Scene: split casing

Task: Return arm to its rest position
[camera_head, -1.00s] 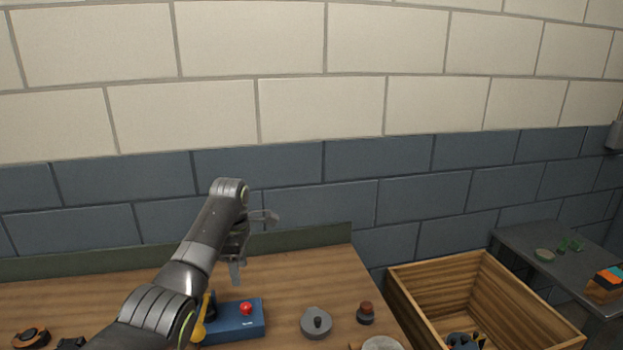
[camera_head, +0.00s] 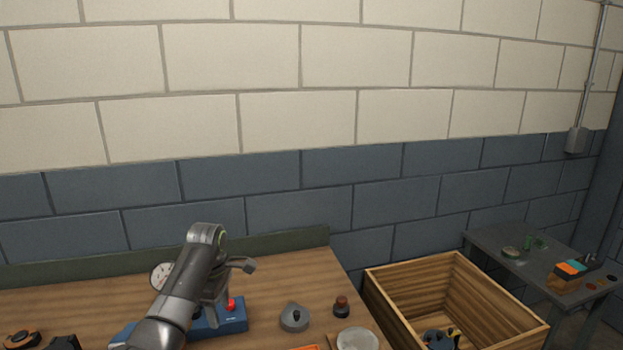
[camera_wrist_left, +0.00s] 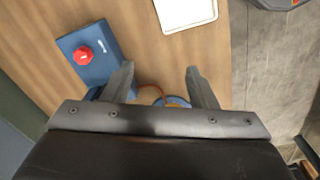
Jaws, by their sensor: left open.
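My left arm comes in from the lower left of the head view, over the wooden workbench (camera_head: 100,300). Its left gripper (camera_head: 228,290) points down, with its fingers apart, in front of part of a blue box with a red knob (camera_head: 231,305). In the left wrist view the gripper (camera_wrist_left: 159,70) is open with nothing between its fingertips. The blue box (camera_wrist_left: 84,40) lies to the left of the fingers there, partly hidden by one finger. My right gripper is in neither view.
A round gauge (camera_head: 161,274) stands behind my arm. A grey knobbed disc (camera_head: 295,318), a small dark bottle (camera_head: 341,308) and a pale dish (camera_head: 357,341) sit to the right. Beyond the bench are an open wooden crate (camera_head: 385,305) and a grey side table (camera_head: 490,242).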

